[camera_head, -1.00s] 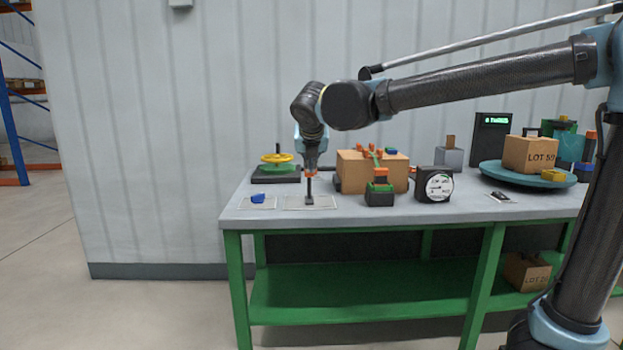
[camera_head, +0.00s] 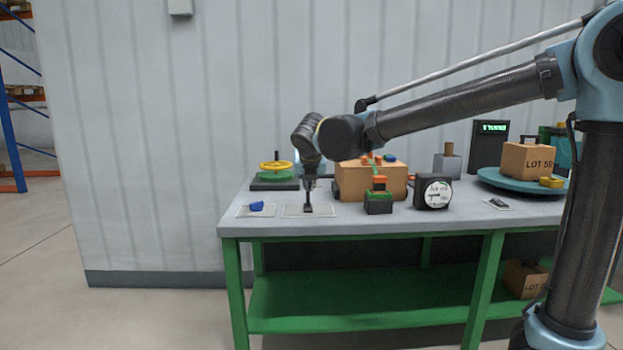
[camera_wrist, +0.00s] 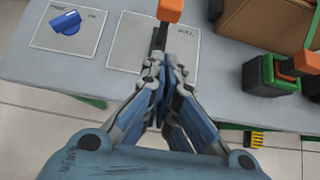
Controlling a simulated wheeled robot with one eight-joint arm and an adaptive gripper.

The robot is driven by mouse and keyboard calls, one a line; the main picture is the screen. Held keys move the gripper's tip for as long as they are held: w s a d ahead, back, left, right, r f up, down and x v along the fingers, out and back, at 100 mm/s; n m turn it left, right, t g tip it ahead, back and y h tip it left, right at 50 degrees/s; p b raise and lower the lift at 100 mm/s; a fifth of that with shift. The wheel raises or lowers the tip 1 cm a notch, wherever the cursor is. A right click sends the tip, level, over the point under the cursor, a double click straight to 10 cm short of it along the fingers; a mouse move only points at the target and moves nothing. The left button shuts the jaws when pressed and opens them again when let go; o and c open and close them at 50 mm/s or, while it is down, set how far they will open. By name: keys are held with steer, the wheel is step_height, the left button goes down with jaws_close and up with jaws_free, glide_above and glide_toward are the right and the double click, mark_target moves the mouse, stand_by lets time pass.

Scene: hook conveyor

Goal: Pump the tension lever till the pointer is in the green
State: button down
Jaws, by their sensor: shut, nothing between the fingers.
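A dark upright post with a wide foot (camera_head: 308,207) stands on a pale labelled plate at the table's front left. In the wrist view an orange block (camera_wrist: 169,10) with a dark stem stands over this plate, just beyond my fingertips; it looks like a lever handle. My gripper (camera_wrist: 157,72) is shut with nothing between its fingers, close to the stem; I cannot tell whether they touch. It also shows above the post in the head view (camera_head: 309,182). A black gauge (camera_head: 434,192) with a white dial stands to the right; its pointer and colours are too small to read.
A blue piece (camera_head: 257,206) lies on a plate to the left, before a yellow handwheel (camera_head: 277,166). To the right are a black-and-green box with an orange top (camera_head: 378,202), a cardboard box (camera_head: 352,182) and a turntable (camera_head: 492,173) bearing a box.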

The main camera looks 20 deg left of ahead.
steer(key=w+a+f, duration=0.2)
steer(key=w+a, duration=0.1)
steer(key=w, duration=0.3)
steer(key=shift+f, duration=0.3)
steer(key=shift+a, duration=0.25)
